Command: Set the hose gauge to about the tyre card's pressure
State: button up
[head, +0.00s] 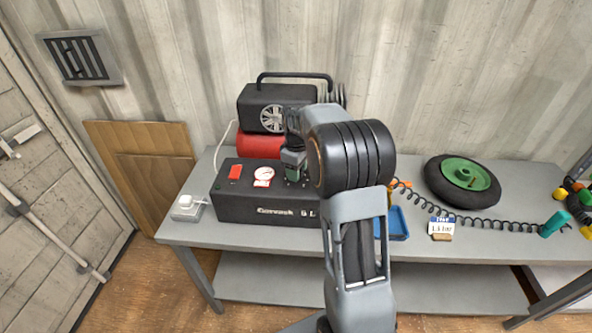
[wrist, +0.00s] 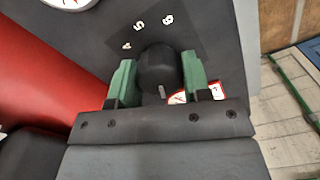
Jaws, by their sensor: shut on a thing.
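My gripper (wrist: 160,85) has green fingers closed on both sides of a round black knob (wrist: 158,66) in the wrist view. The knob has a pale pointer mark, and printed numbers stand on the dark panel by it. In the head view my gripper (head: 293,168) is at the right part of the black control box (head: 265,208) and hides the knob. A round white gauge (head: 263,173) with a red-and-white tag sits on the box top; its reading is too small to tell. The tyre card (head: 440,226) stands on the bench; its figure looks like 1.5 bar, though blurred.
The compressor's red tank (head: 258,145) stands behind the box. A tyre with green hub (head: 462,181), a coiled hose (head: 490,221) and a blue tray (head: 398,224) lie to the right on the grey bench (head: 290,238).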

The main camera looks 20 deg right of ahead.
jog(key=o, duration=0.9)
jog(key=shift+o, duration=0.2)
jog(key=shift+r, duration=0.15)
notch_tip(320, 180, up, 14)
jog(key=shift+f, duration=0.2)
jog(key=shift+w, duration=0.1)
